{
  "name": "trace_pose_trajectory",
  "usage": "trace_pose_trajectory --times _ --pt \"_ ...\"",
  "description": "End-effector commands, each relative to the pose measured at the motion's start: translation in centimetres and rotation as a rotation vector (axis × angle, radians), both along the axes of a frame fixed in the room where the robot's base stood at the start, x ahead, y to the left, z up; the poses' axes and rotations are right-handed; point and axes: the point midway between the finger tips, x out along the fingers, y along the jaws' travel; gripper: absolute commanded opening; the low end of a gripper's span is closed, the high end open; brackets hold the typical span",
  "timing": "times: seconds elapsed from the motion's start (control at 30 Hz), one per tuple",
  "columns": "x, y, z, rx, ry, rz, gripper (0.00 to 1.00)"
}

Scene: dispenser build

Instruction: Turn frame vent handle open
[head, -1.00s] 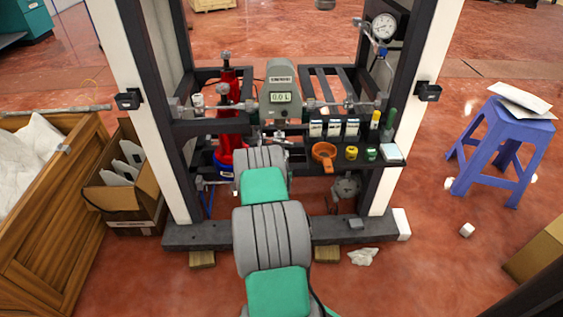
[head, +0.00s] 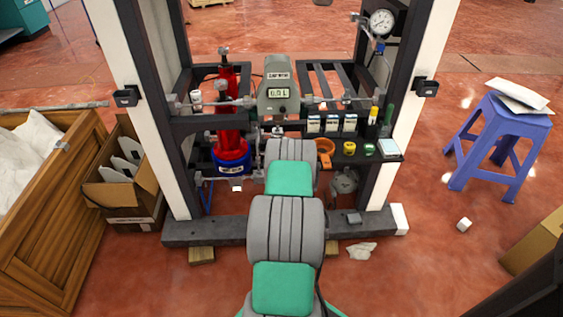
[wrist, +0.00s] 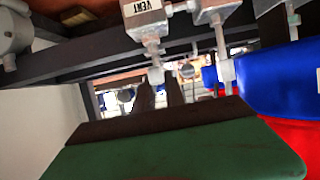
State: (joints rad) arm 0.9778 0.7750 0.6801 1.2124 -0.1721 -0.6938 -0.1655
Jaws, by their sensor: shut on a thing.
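In the wrist view, a grey valve block with a label (wrist: 153,14) that seems to read VENT sits at the top centre. A short pale handle end (wrist: 158,72) hangs below it. The two dark fingers of my gripper (wrist: 160,91) point up at this handle and are closed about its tip; the exact contact is small and partly hidden. In the head view, my arm covers the gripper and most of the handle, below the grey meter box (head: 278,86) in the frame.
A second grey valve (wrist: 218,15) with a long pale stem stands close right of the fingers, beside a blue container (wrist: 280,82). Dark frame bars run close above. In the head view, a red cylinder (head: 228,115) stands left of my arm and a shelf with an orange ring (head: 325,147) right.

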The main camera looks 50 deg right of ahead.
Motion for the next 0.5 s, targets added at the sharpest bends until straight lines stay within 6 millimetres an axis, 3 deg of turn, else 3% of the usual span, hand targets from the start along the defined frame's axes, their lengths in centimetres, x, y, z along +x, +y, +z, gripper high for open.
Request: trace_pose_trajectory --times 0.27,0.5 --pt "0.02 0.04 -0.08 0.001 0.002 0.0 0.36" --pt "0.03 0.1 0.02 0.0 0.001 0.001 0.36"
